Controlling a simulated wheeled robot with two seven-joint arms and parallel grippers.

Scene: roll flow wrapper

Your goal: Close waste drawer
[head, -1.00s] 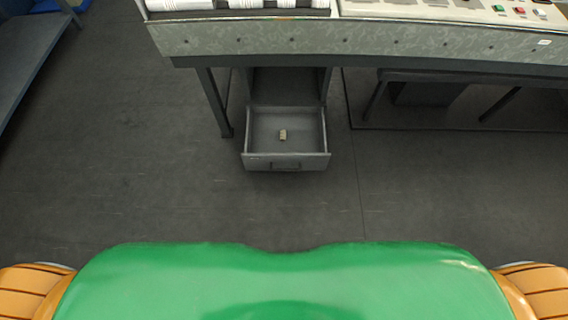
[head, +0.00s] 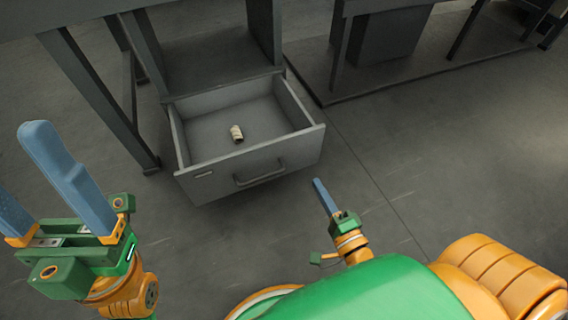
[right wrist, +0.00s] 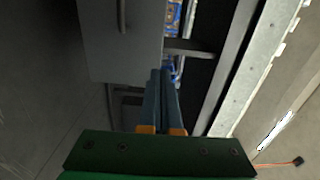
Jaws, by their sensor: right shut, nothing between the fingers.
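The grey waste drawer (head: 296,150) stands pulled out from its cabinet under the machine in the head view. A small beige piece (head: 237,133) lies on its floor. The front has a dark bar handle (head: 260,174). My right gripper (head: 319,184) is shut and empty, in front of the drawer's right front corner and apart from it. In the right wrist view, its fingers (right wrist: 163,75) are together, with a grey panel and handle (right wrist: 122,15), apparently the drawer front, at upper left. My left gripper (head: 22,172) is open and empty at the left edge, one fingertip cut off.
A dark table leg (head: 143,95) stands left of the cabinet. A low dark frame with a grey box (head: 390,37) is at the back right. The floor (head: 400,130) right of the drawer is clear.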

